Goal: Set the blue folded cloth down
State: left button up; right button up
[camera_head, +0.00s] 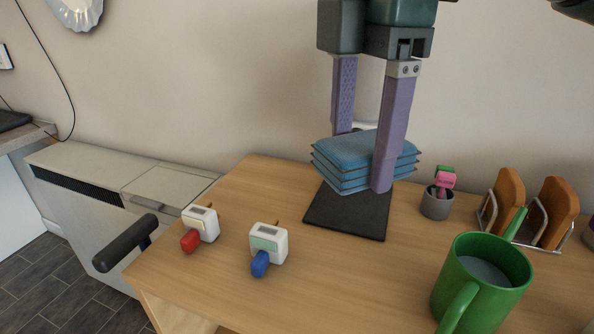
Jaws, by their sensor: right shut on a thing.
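The blue folded cloth (345,152) is a stack of several layers. My right gripper (366,160) comes down from above with its two purple fingers shut on the cloth, one on the far side and one on the near side. The cloth is level, over the back part of a flat black mat (345,217) on the wooden table. I cannot tell whether its underside touches the mat. The near finger hides part of the cloth's right side. My left gripper does not show.
A grey cup with a pink and green item (437,205) stands right of the mat. Orange slabs in a wire rack (530,210) and a green mug (482,285) are farther right. Two small white devices, one with a red part (200,226), one with a blue part (267,246), stand left.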

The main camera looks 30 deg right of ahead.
jog(key=b, duration=0.2)
send_over(341, 295)
notch_tip(341, 295, down, 14)
jog(key=shift+r, duration=0.1)
jog(key=shift+f+b, duration=0.3)
jog(key=shift+f, duration=1.95)
jog(key=o, duration=1.3)
jog(key=shift+f, duration=0.1)
jog(key=shift+o, duration=0.2)
jog(key=shift+r, duration=0.3)
notch_tip(341, 295, up, 12)
jog(key=p, duration=0.2)
jog(key=shift+f, duration=0.15)
